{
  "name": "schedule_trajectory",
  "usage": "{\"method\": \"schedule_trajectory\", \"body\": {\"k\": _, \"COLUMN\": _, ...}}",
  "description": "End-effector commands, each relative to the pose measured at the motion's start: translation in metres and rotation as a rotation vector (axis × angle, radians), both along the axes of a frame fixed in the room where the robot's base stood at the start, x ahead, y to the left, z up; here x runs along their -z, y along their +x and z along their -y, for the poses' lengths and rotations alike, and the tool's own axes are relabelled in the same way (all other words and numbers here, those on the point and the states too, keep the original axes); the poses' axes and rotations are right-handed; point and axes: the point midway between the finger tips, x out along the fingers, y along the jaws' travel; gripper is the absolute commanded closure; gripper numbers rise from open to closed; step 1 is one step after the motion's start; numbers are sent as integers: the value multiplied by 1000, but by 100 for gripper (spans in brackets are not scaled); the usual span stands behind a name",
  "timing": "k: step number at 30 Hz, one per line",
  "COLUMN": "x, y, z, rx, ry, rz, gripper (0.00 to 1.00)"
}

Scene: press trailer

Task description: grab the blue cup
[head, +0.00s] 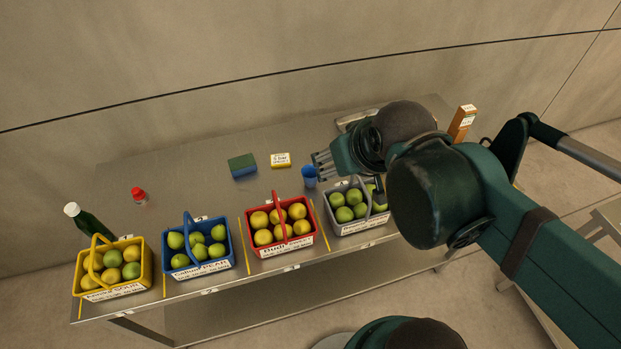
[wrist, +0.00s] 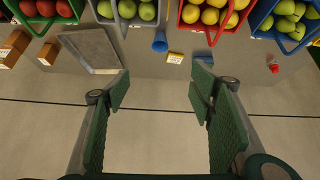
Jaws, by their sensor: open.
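The small blue cup (head: 310,177) stands on the metal table behind the gap between the red and grey baskets. In the wrist view the blue cup (wrist: 160,42) is ahead of the fingertips, roughly centred between them. My gripper (head: 320,163) is just above and right of the cup in the head view, its fingers pointing left. In the wrist view my gripper (wrist: 160,92) has its fingers wide apart with nothing between them. The cup is outside the fingers.
A yellow basket (head: 148,270), blue basket (head: 232,258), red basket (head: 312,240) and grey basket (head: 385,217) of fruit line the front edge. A small yellow box (head: 281,160) and a sponge (head: 242,166) lie left of the cup. A grey tray (wrist: 82,50) shows in the wrist view.

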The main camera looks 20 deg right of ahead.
Motion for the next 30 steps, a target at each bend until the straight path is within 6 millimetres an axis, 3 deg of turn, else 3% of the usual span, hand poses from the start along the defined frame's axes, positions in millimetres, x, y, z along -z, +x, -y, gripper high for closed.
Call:
{"method": "schedule_trajectory", "body": {"k": 13, "x": 21, "y": 37, "z": 0, "rx": -261, "ry": -207, "rz": -76, "gripper": 46}}
{"method": "schedule_trajectory", "body": {"k": 30, "x": 65, "y": 92, "z": -3, "rx": -673, "ry": -493, "rz": -204, "gripper": 46}}
